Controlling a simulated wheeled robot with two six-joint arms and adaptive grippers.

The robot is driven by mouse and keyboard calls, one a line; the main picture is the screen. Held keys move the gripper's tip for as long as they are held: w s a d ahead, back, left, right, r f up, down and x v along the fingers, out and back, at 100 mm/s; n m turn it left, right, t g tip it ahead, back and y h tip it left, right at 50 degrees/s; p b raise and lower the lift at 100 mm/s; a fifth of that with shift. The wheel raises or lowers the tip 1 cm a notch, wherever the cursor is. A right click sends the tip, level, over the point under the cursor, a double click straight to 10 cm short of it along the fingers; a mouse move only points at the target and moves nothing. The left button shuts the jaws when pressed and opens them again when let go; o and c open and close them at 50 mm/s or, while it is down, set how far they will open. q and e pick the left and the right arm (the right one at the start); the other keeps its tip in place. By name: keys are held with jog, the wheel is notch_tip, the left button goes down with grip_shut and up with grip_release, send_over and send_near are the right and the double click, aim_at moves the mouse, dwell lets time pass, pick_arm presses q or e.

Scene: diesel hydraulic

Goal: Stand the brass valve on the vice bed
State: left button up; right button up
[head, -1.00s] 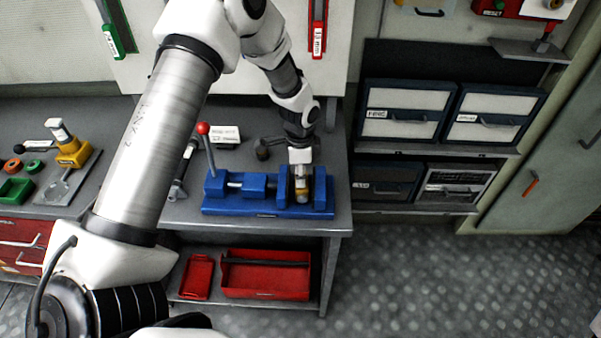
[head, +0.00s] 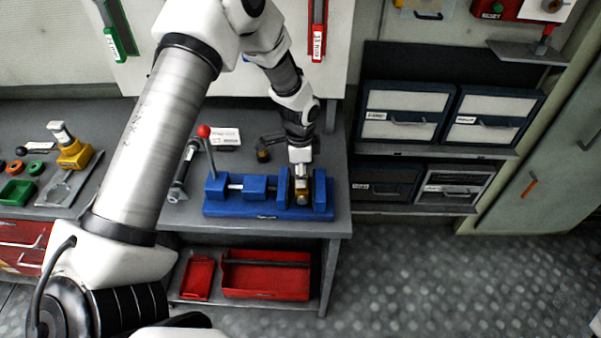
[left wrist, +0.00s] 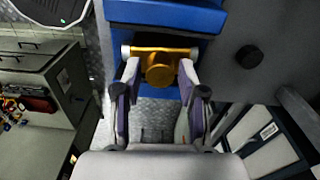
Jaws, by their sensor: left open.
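The brass valve (left wrist: 160,72) shows in the left wrist view as a golden body with a round end and pale ends at its sides. In the head view the valve (head: 303,198) is small, between the jaws of the blue vice (head: 240,209), low over its bed. My left gripper (head: 302,188) points down at it from above. In the left wrist view the left gripper (left wrist: 160,68) is open, with one finger on each side of the valve. Whether the valve's underside touches the bed is hidden. My right gripper is not in view.
The vice's red-knobbed lever (head: 204,131) stands up left of the gripper. A dark fitting (head: 264,154) lies behind the vice on the grey bench (head: 342,212). Red trays (head: 265,274) are on the shelf below. Drawers (head: 407,110) stand to the right.

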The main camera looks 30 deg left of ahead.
pick_arm(q)
jog(key=shift+r+p, duration=1.4)
jog(key=shift+r, duration=0.5)
jog(key=o, duration=0.6)
jog(key=shift+c, duration=0.2)
